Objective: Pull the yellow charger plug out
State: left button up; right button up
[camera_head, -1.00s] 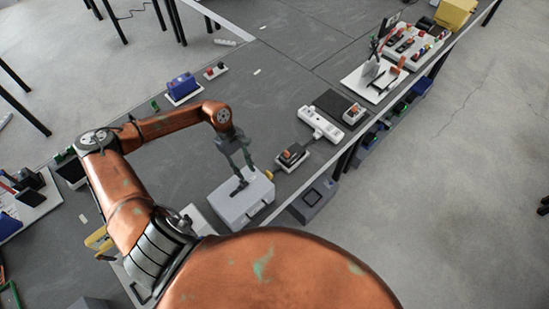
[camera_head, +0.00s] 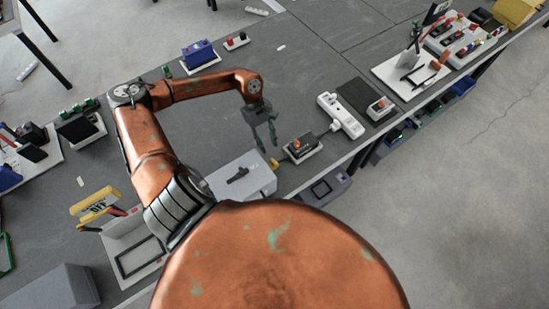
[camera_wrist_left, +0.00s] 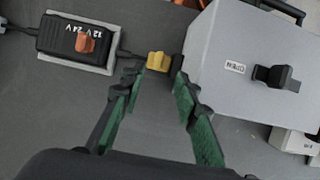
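The yellow charger plug (camera_wrist_left: 158,61) sits at the side of a light grey box (camera_wrist_left: 225,50) marked OPEN, with a cable running from it to a black 12V/24V charger (camera_wrist_left: 88,38). The plug also shows in the head view (camera_head: 274,164), at the right side of the box (camera_head: 250,168), beside the charger (camera_head: 302,146). My left gripper (camera_head: 268,148) is open and empty above the table near the plug. In the left wrist view its green-padded fingers (camera_wrist_left: 153,85) are spread, with the plug seen between and beyond the tips. My right gripper is out of view.
A white power strip (camera_head: 340,115) lies right of the charger. The table's front edge is close by.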

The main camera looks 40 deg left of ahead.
aim_at(273, 160)
pick_arm(q)
jog(key=x, duration=0.7)
jog(key=shift+f, duration=0.45)
jog(key=shift+d+f, duration=0.2)
jog(key=shift+f, duration=0.35)
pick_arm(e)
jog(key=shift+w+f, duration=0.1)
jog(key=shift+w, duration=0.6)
pick_arm(q)
jog(key=shift+c, duration=0.6)
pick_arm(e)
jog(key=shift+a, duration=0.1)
pick_arm(q)
jog(key=shift+c, duration=0.8)
grip_shut()
